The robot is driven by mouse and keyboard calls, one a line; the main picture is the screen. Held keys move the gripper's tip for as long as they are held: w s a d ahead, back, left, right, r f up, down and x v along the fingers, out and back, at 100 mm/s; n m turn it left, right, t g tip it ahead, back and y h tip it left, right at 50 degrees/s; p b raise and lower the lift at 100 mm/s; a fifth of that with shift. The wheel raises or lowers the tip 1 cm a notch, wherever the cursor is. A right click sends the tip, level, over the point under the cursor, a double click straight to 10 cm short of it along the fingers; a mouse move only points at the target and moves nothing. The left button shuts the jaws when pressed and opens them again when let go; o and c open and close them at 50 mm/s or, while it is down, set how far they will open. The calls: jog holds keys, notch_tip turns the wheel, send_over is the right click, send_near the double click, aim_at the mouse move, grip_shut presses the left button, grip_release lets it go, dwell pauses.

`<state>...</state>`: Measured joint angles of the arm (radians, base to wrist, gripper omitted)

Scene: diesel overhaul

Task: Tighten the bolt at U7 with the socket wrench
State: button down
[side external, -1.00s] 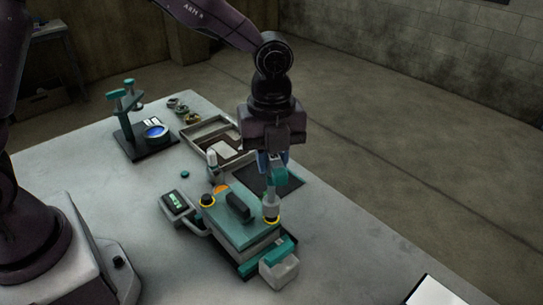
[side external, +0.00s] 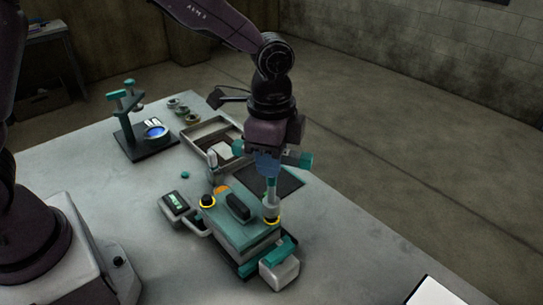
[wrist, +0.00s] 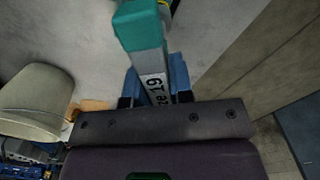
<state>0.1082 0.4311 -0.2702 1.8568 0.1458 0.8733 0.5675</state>
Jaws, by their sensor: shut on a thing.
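The socket wrench (side external: 271,187) has a teal stem and a pale socket with a yellow ring at its foot. It stands upright over the front right corner of the teal-topped block (side external: 237,228). The bolt itself is hidden under the socket, and no U7 label is readable. My gripper (side external: 267,168) is above the block, its blue fingers shut on the wrench. Teal ends of the handle stick out on both sides. In the wrist view the pale handle (wrist: 152,62), with a teal end and "19" marking, lies between the fingers.
A pale box (side external: 279,272) sits in front. A compartment tray (side external: 236,131), dark mat (side external: 286,186) and stand (side external: 131,120) lie behind.

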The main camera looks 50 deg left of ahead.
jog(key=n, duration=1.3)
jog(key=shift+n, duration=0.4)
jog(key=n, duration=0.3)
jog(key=shift+n, duration=0.4)
